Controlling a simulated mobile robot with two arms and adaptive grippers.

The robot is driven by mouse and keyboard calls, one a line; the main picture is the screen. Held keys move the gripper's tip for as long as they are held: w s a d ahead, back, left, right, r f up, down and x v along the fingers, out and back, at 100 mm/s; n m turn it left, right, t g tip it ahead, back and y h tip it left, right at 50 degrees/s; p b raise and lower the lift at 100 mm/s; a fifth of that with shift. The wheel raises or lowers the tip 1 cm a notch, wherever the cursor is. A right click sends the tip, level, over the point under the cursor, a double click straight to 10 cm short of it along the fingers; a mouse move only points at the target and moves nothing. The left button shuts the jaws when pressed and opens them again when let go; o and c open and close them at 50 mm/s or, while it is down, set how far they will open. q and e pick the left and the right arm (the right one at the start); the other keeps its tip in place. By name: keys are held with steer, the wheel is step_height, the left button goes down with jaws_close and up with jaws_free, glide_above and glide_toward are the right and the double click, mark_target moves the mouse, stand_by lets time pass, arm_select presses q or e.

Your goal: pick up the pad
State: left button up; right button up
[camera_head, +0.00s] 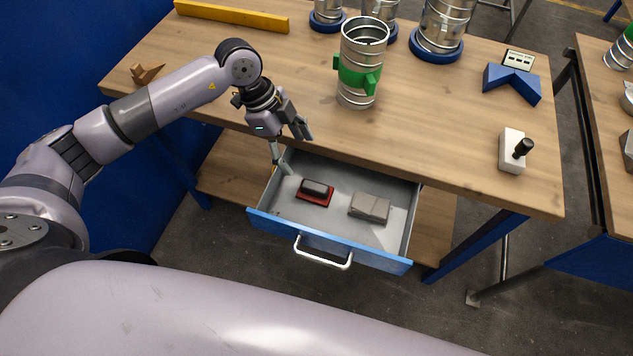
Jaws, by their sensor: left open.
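An open drawer (290,232) under the workbench holds two flat items. One is a dark block on a red base (314,198), left of the middle. The other is a grey, flat, folded-looking pad (369,207) to its right. The frame does not settle which of the two is the task's pad. My left gripper (293,150) is open and empty, above the back left part of the drawer. It is apart from both items, with its fingers pointing down. My right gripper is not in view.
The bench's front edge (440,184) runs just behind the drawer. A metal duct with a green clamp (357,75) stands on the bench near my left gripper. A white box with a black knob (511,152) sits at the right. The drawer has a white handle (323,257).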

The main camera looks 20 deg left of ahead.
mark_target(314, 186)
arm_select(q)
steer(key=x, duration=0.2)
steer(key=p+x, duration=0.1)
steer(key=x, duration=0.1)
steer(key=shift+s+d+r, duration=0.1)
steer(key=shift+s+d, duration=0.05)
steer(key=shift+s, duration=0.05)
steer(key=shift+x, duration=0.95)
steer(key=x, duration=0.3)
steer(key=shift+w+p, duration=0.3)
steer(key=shift+p, duration=0.1)
steer(key=shift+f, duration=0.2)
steer(key=shift+s+f+p, duration=0.15)
steer(key=shift+f+p, duration=0.15)
steer(key=shift+f, duration=0.1)
steer(key=x, duration=0.1)
steer(key=p+x, duration=0.1)
steer(key=x, duration=0.1)
steer(key=shift+f, duration=0.75)
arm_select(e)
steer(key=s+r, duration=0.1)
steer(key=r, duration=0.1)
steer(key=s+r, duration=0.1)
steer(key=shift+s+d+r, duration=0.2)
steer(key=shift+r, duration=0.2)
arm_select(q)
steer(key=shift+c, duration=0.2)
